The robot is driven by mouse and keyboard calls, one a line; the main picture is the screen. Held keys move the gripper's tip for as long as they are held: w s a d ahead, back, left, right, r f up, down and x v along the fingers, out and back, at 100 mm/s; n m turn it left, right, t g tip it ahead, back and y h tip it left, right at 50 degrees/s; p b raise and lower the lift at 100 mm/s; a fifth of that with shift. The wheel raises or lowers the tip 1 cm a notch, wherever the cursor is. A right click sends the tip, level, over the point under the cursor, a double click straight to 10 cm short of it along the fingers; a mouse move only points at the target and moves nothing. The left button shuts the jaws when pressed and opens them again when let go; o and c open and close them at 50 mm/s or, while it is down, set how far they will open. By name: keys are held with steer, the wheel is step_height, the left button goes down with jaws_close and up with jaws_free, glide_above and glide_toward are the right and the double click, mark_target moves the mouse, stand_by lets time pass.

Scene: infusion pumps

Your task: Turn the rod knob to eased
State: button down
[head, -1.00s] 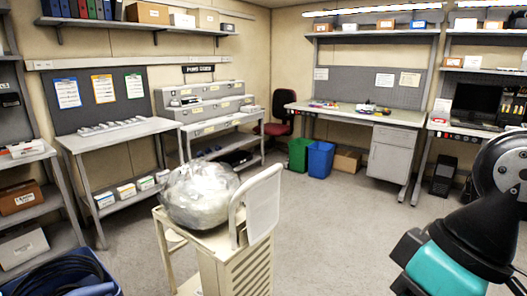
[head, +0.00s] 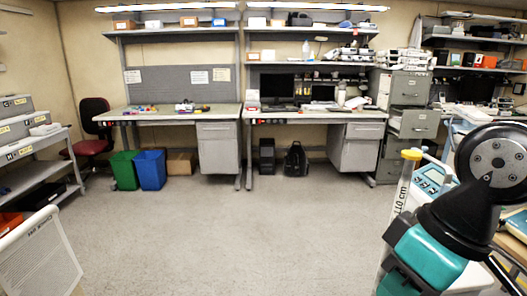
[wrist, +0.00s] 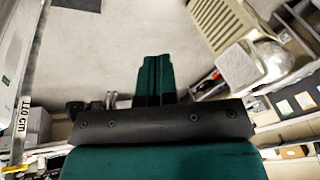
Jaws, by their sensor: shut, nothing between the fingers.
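No rod knob can be made out in either view. At the right of the head view an upright pole (head: 400,200) marked "110 cm" with a yellow top stands partly in front of a white and blue device (head: 432,180), which my arm partly covers. The pole with the same mark also shows at the left edge of the wrist view (wrist: 21,118). My gripper (wrist: 155,62) points out over the grey floor in the wrist view, its two green fingers together and empty. It touches nothing I can see. The head view shows my arm, but not its fingertips.
Open grey floor (head: 250,235) fills the middle of the head view. A white panel (head: 40,258) is at the lower left. A green bin (head: 124,170) and a blue bin (head: 151,169) stand by the back workbench (head: 180,114). A drawer cabinet (head: 408,122) stands at the back right.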

steer(key=w+d+f+n+t+h+b, duration=0.1)
steer(key=w+d+f+t+h+b, duration=0.15)
steer(key=w+d+f+b, duration=0.5)
steer(key=w+d+f+t+h+b, duration=0.25)
steer(key=w+h+b, duration=0.2)
steer(key=w, duration=0.65)
steer(key=w+d+f+n+t+h+b, duration=0.1)
steer(key=w+d+f+h+b, duration=0.2)
steer(key=w+d+f+b, duration=0.55)
steer(key=w+d+h+b, duration=0.2)
steer(key=d+h+b, duration=0.1)
steer(key=d, duration=0.2)
steer(key=w+d+r+n+h+b, duration=0.1)
steer(key=w+d+h+b, duration=0.2)
steer(key=d+h, duration=0.1)
steer(key=shift+w+d+r+n, duration=0.2)
steer(key=shift+d+n, duration=0.1)
steer(key=shift+d, duration=0.45)
steer(key=shift+d, duration=0.1)
